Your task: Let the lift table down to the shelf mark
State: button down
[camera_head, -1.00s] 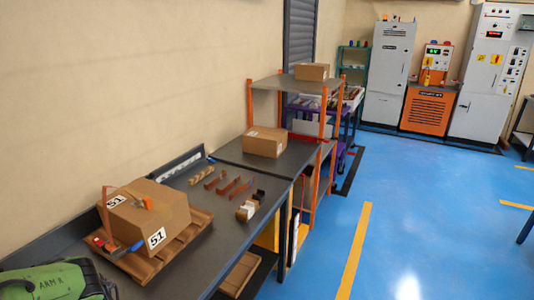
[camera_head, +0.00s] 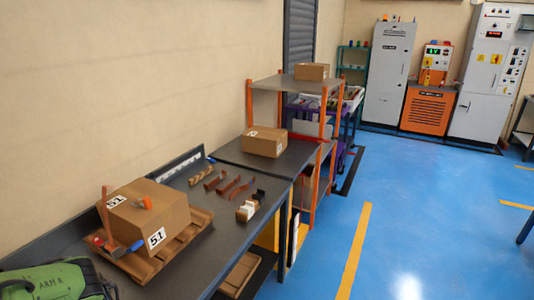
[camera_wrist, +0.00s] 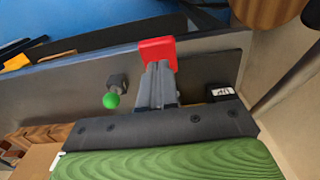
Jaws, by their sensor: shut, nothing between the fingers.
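A dark flat top that looks like the lift table (camera_head: 228,152) stands between the workbench and the orange-post shelf (camera_head: 300,84) in the head view, with a cardboard box (camera_head: 264,143) on it. I cannot make out a shelf mark. In the wrist view my gripper (camera_wrist: 158,72) is shut and empty. A red block (camera_wrist: 157,50) shows right at its fingertips; I cannot tell whether they touch. A green ball knob (camera_wrist: 111,101) on a dark mount is to the left of the fingers. A small dark unit with a white display (camera_wrist: 222,92) is to the right.
The workbench (camera_head: 215,228) carries a labelled box (camera_head: 150,218) on a wooden pallet (camera_head: 150,262) and several copper-coloured bars (camera_head: 221,184). Another box (camera_head: 311,71) sits on the shelf top. The blue floor (camera_head: 430,220) to the right is clear, with cabinets (camera_head: 388,75) behind.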

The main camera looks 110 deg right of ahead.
jog(key=shift+f+b, duration=2.5)
jog(key=shift+f, duration=0.2)
jog(key=shift+r+p, duration=0.85)
jog(key=shift+r, duration=0.15)
dwell(4.1)
